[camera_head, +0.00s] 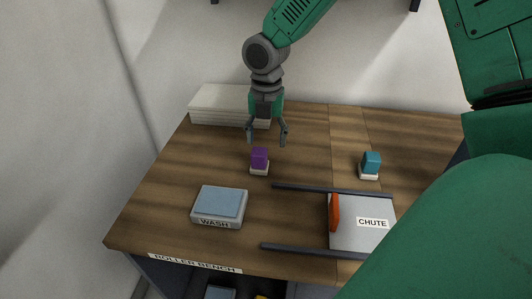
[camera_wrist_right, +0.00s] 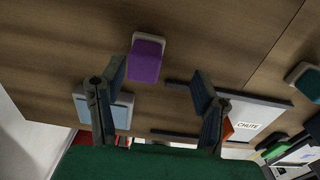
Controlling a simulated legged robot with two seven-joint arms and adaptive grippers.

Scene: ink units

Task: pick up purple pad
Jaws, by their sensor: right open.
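The purple pad (camera_head: 259,156) is a small block standing upright on a white base (camera_head: 259,171) on the wooden bench. It also shows in the right wrist view (camera_wrist_right: 146,64), with its white base above it in the picture. My right gripper (camera_head: 267,143) hangs down just above the pad in the head view, its fingers spread with nothing between them. In the wrist view the fingers (camera_wrist_right: 157,80) are apart, and the pad appears beyond their tips, nearer the left finger. I see no contact. My left gripper is in neither view.
A blue WASH pad box (camera_head: 219,203) lies in front on the bench (camera_head: 165,180). A teal block (camera_head: 371,161) on a white base stands to the right. A grey CHUTE plate (camera_head: 350,235) with an orange flap (camera_head: 334,213) lies between dark rails (camera_head: 320,190). A white stack (camera_head: 212,105) is behind.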

